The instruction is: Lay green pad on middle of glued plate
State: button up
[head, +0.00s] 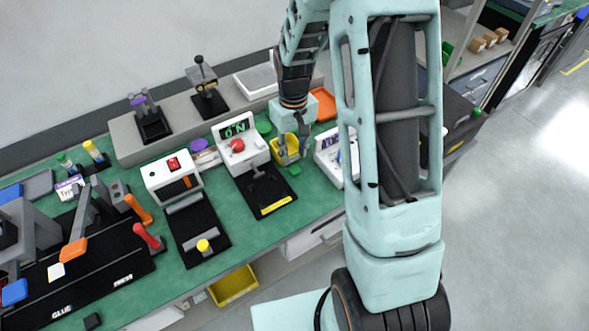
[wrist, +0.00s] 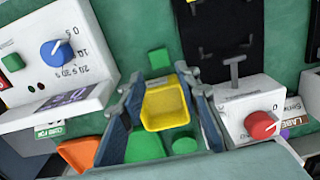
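My gripper (wrist: 165,92) points down at the bench, its two fingers spread wide; it also shows in the head view (head: 291,147). Between the fingers in the wrist view is a yellow tray (wrist: 165,108); I see no clear grip on it. A small green pad (wrist: 159,58) lies on the green bench just beyond the fingertips; it also shows in the head view (head: 294,170), in front of the yellow tray (head: 288,157). I cannot tell which piece is the glued plate. A white piece (head: 56,270) and a blue piece (head: 14,292) sit by the GLUE and PRESS station at left.
A white device with a red knob (head: 237,146) stands left of my gripper, and a white dial box (head: 333,160) to its right. An orange tray (head: 322,104) lies behind. A yellow bin (head: 233,285) is below the bench edge.

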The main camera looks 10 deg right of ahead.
aim_at(294, 168)
jog(key=shift+s+f, duration=0.15)
jog(key=shift+f, duration=2.55)
jog(key=c, duration=0.5)
jog(key=shift+r, duration=0.1)
